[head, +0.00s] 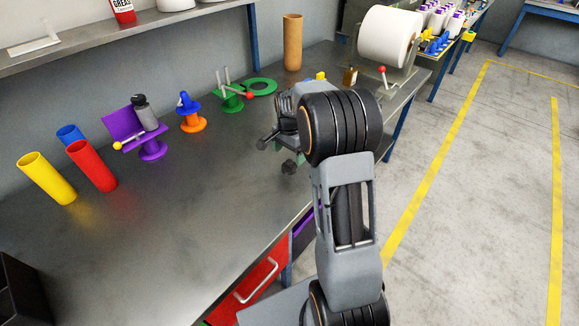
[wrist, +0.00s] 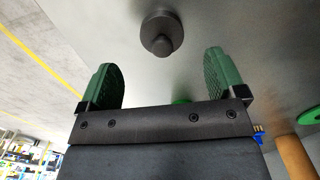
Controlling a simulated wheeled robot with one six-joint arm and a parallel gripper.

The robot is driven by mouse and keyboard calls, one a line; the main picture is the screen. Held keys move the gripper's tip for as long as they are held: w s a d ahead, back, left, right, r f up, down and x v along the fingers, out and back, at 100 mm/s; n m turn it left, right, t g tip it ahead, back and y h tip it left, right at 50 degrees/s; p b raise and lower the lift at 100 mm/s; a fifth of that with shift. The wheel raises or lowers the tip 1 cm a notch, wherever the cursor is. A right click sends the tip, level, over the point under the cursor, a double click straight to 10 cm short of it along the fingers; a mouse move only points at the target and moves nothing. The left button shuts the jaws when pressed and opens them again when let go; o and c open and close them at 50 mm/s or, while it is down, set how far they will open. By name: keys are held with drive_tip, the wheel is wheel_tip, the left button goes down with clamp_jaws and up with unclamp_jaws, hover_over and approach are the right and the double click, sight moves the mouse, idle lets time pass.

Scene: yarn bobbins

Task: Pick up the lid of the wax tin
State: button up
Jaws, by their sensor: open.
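A dark grey round lid with a knob (wrist: 162,34) shows in the wrist view, on the grey worktop just beyond my fingertips and roughly centred between them. The tin under it cannot be made out. My gripper (wrist: 161,78) is open, with its two green ridged fingers apart and nothing between them. In the head view my gripper (head: 278,153) is over the right part of the worktop, partly hidden by my own arm. I cannot clearly tell the lid from the gripper parts there.
The worktop (head: 150,240) is clear in its middle and front. Yellow (head: 46,178), red (head: 91,166) and blue tubes, a purple stand (head: 152,149), an orange spool (head: 192,123) and a green ring (head: 259,87) line the back. A brown tube (head: 292,42) stands farther right.

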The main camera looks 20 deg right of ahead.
sight(289, 161)
drive_tip(key=shift+w+d+f, duration=0.1)
drive_tip(key=shift+w+f, duration=0.05)
drive_tip(key=shift+f, duration=3)
drive_tip(key=c, duration=1)
